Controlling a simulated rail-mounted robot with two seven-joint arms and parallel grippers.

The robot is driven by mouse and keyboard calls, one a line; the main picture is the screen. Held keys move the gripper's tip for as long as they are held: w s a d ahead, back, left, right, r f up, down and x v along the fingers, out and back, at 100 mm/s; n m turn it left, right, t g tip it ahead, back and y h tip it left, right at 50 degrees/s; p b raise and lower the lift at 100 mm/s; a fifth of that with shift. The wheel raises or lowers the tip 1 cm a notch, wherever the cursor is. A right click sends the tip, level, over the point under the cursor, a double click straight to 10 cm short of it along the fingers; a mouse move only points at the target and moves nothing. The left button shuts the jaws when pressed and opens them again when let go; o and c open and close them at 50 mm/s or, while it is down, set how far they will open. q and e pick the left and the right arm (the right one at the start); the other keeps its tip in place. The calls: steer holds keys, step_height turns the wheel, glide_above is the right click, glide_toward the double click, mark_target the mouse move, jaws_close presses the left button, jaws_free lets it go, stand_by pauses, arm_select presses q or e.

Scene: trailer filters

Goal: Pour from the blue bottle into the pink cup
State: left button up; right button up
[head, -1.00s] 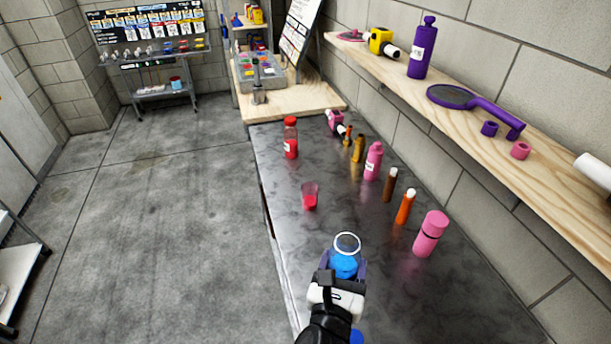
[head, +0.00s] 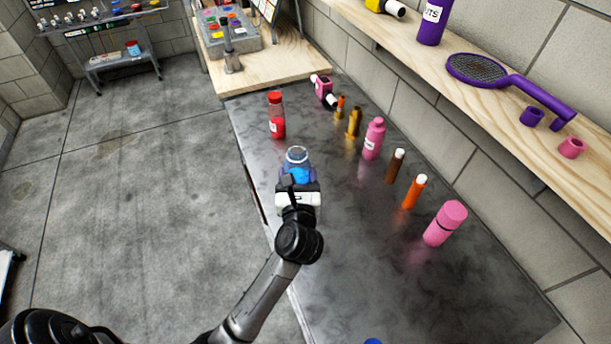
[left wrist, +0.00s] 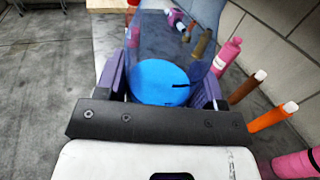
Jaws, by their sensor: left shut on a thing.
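My left gripper (head: 297,178) is shut on the blue bottle (head: 297,158), a clear vessel with blue contents and a round clear rim at its top. I see it held about upright. In the left wrist view, the blue contents (left wrist: 160,82) show as a level-looking disc between the purple fingers. My right gripper is not in view.
A red bottle (head: 277,115) stands behind the held bottle. To its right stand a pink bottle (head: 373,139), a brown tube (head: 396,167), an orange tube (head: 414,192) and a pink flask (head: 444,224). A blue round thing (head: 373,341) shows at the bottom edge.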

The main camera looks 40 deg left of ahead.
arm_select(q)
steer(key=w+a+f, duration=0.2)
steer(key=a+f, duration=0.5)
steer(key=w+a+f+m+h, duration=0.1)
steer(key=w+a+f, duration=0.1)
steer(key=a+f, duration=0.6)
steer(key=shift+w+f+t, duration=0.15)
steer(key=shift+w+t, duration=0.15)
steer(key=shift+t, duration=0.1)
steer(key=shift+m, duration=0.4)
steer(key=shift+f+m, duration=0.25)
steer(key=shift+m, duration=2.1)
steer(key=shift+f+m, duration=0.2)
steer(key=shift+m, duration=2.15)
